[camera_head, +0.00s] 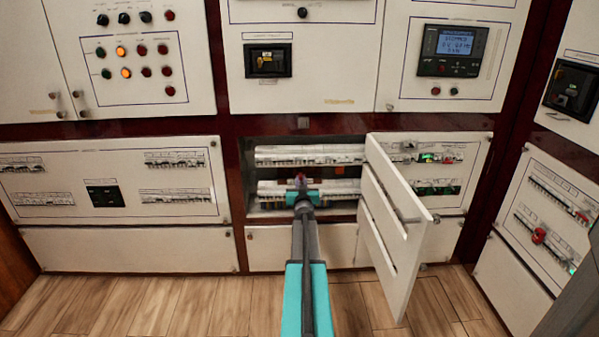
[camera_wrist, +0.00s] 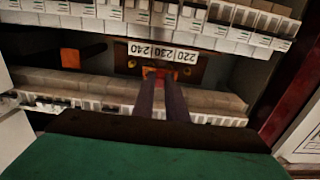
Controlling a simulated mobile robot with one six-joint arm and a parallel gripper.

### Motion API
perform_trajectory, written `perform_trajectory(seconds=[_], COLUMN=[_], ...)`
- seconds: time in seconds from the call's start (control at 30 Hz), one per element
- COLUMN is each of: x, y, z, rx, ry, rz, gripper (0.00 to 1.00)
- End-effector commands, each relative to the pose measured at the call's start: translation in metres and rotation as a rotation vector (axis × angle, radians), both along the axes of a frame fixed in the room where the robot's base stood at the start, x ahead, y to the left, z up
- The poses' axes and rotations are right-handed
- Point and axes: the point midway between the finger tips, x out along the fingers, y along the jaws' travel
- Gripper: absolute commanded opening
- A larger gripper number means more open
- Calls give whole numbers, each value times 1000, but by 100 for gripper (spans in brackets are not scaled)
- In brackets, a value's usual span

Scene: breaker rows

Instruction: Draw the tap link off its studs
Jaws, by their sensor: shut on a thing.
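The tap link is a small red-orange piece (camera_wrist: 158,73) at the tips of my gripper's dark fingers in the wrist view. My gripper (camera_wrist: 160,84) is shut on it. The link sits at the middle of a dark tap plate (camera_wrist: 200,72) with yellowish studs showing on either side of it. I cannot tell whether the link is still seated on its studs, as the fingers hide part of it. In the head view my gripper (camera_head: 301,180) reaches into the open panel bay, and the link is too small to make out.
Breaker rows lie above (camera_head: 310,153) and below (camera_head: 335,189) the gripper. A white label strip (camera_wrist: 165,51) reads 220, 230, 240 upside down in the wrist view. An orange block (camera_wrist: 70,58) stands left of the plate there. The slotted door (camera_head: 395,235) hangs open at right.

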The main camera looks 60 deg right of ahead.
Motion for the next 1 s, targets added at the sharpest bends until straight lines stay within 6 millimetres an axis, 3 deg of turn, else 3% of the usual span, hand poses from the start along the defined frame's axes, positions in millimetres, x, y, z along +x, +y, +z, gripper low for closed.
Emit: perform_trajectory(seconds=[1.0], x=[-29], y=[41], z=[0], rx=[-1], ry=[0], rz=[0], gripper=[0])
